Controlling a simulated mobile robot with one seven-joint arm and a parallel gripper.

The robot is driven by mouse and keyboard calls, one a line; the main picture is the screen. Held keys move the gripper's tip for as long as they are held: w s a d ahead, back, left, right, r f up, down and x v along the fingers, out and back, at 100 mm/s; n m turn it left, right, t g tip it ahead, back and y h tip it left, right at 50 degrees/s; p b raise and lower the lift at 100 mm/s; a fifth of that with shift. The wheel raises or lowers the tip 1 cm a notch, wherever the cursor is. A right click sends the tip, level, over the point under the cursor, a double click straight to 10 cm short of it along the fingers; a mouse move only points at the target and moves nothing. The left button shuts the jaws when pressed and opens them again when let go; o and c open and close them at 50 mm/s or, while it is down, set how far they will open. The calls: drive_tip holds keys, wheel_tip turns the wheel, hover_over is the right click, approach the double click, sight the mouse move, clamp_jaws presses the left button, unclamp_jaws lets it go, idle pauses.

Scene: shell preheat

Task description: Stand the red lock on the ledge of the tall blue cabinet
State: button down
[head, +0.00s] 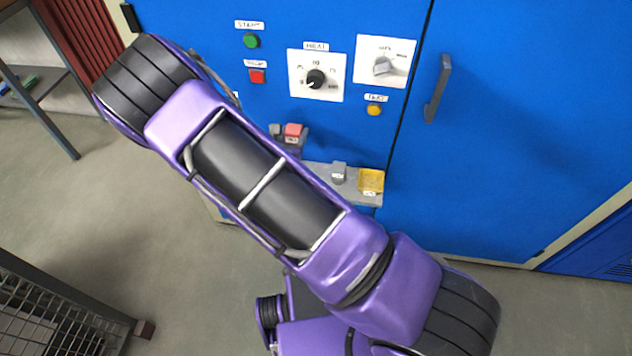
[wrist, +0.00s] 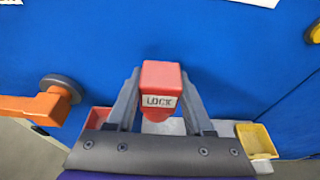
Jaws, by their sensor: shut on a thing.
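The red lock (wrist: 161,76), with a white "LOCK" label, is between the two grey fingers of my gripper (wrist: 160,90), which is shut on it. In the head view the lock (head: 293,130) shows small beyond my arm, in front of the blue cabinet (head: 330,130). The grey ledge (head: 352,196) juts from the cabinet's lower front; its left part is hidden by my arm. In the wrist view the ledge (wrist: 221,127) lies behind and below the lock. I cannot tell the gap between them.
On the ledge are a grey labelled piece (head: 339,173) and a yellow tray (head: 371,181). A red tray (wrist: 97,118) and an orange handle (wrist: 40,106) show left in the wrist view. Knobs and buttons (head: 317,78) are above the ledge. A dark cage (head: 60,310) stands lower left.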

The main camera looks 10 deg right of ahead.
drive_tip(key=f+b, duration=0.1)
drive_tip(key=f, duration=0.2)
drive_tip(key=s+d+f+b, duration=0.1)
drive_tip(key=f, duration=0.3)
drive_tip(key=d+f+b, duration=0.1)
drive_tip(key=f, duration=0.2)
drive_tip(key=shift+s+f, duration=0.2)
drive_tip(key=shift+f, duration=0.1)
drive_tip(key=shift+f, duration=0.15)
drive_tip(key=shift+c, duration=1.4)
unclamp_jaws()
drive_tip(key=shift+s+r, duration=0.1)
drive_tip(key=shift+r, duration=0.1)
drive_tip(key=p+v, duration=0.1)
drive_tip(key=v, duration=1)
drive_tip(key=shift+s+a, duration=0.15)
drive_tip(key=shift+s, duration=0.2)
